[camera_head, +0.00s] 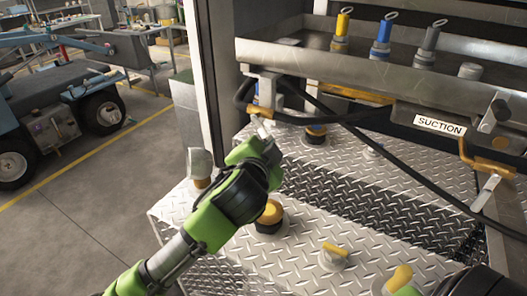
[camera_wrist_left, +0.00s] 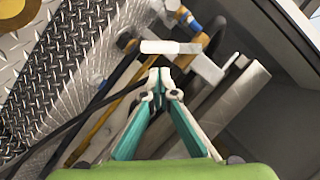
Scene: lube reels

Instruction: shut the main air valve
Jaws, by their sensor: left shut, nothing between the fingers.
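A small valve with an orange part (camera_head: 260,111) sits at the left end of the steel trough, where a black hose meets it. It seems to be the main air valve; no label shows on it. In the left wrist view a pale flat lever (camera_wrist_left: 170,47) lies across, just beyond my fingertips. My left gripper (camera_head: 263,130) is right below the valve in the head view. In the wrist view its fingertips (camera_wrist_left: 163,74) are together, with nothing between them. I see a small gap to the lever, but contact is hard to judge. My right gripper is not in view.
A second orange-handled valve (camera_head: 487,160) is at right near the SUCTION label (camera_head: 439,125). Black hoses (camera_head: 375,145) cross the front. A door post (camera_head: 208,80) is close on the left.

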